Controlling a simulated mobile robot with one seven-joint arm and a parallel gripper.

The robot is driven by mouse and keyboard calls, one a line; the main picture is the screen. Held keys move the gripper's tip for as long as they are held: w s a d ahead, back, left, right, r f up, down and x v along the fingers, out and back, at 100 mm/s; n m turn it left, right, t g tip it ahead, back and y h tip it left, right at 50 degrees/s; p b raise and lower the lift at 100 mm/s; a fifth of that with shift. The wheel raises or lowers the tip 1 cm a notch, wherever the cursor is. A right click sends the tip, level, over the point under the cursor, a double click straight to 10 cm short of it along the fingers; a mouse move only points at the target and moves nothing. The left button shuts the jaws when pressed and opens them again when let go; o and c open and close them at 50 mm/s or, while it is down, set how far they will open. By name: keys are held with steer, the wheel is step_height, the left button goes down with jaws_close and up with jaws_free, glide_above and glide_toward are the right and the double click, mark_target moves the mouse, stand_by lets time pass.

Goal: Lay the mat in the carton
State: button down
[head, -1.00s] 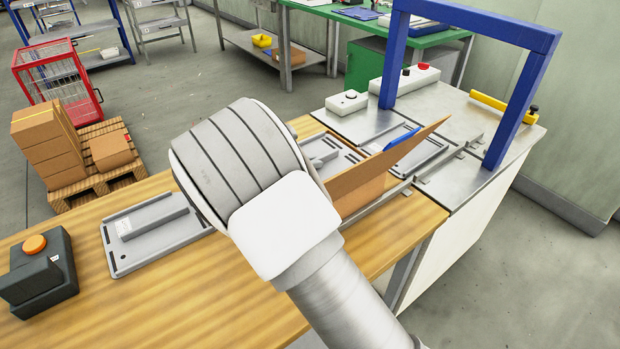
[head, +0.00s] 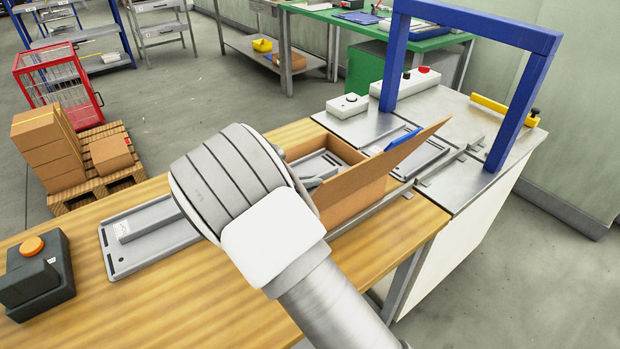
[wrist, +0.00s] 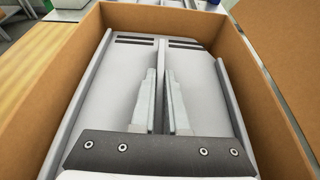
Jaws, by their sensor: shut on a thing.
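The mat is a grey plate with raised side edges and an upright middle rib. In the wrist view the mat (wrist: 110,85) lies within the walls of the brown carton (wrist: 283,125). My gripper (wrist: 162,88) is shut on the rib. In the head view the open carton (head: 352,203) stands on the wooden table, with a flap slanting up to the right. Part of the mat (head: 312,167) shows inside it, below the rim. My arm hides the carton's left part and most of the gripper. I cannot tell whether the mat touches the carton floor.
A similar grey plate (head: 150,238) lies left on the table (head: 170,300). A dark box with an orange button (head: 38,275) stands at the front left. A blue gantry frame (head: 515,110) rises over the metal bench at right. The front of the table is clear.

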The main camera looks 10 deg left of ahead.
steer(key=c, duration=0.9)
jaws_free()
steer(key=shift+r, duration=0.2)
steer(key=v, duration=0.3)
steer(key=p+v, duration=0.1)
steer(key=v, duration=0.3)
steer(key=r+v, duration=0.1)
steer(key=v, duration=0.3)
steer(key=shift+p, duration=0.4)
steer(key=shift+s+a+r, duration=0.25)
steer(key=shift+s, duration=0.1)
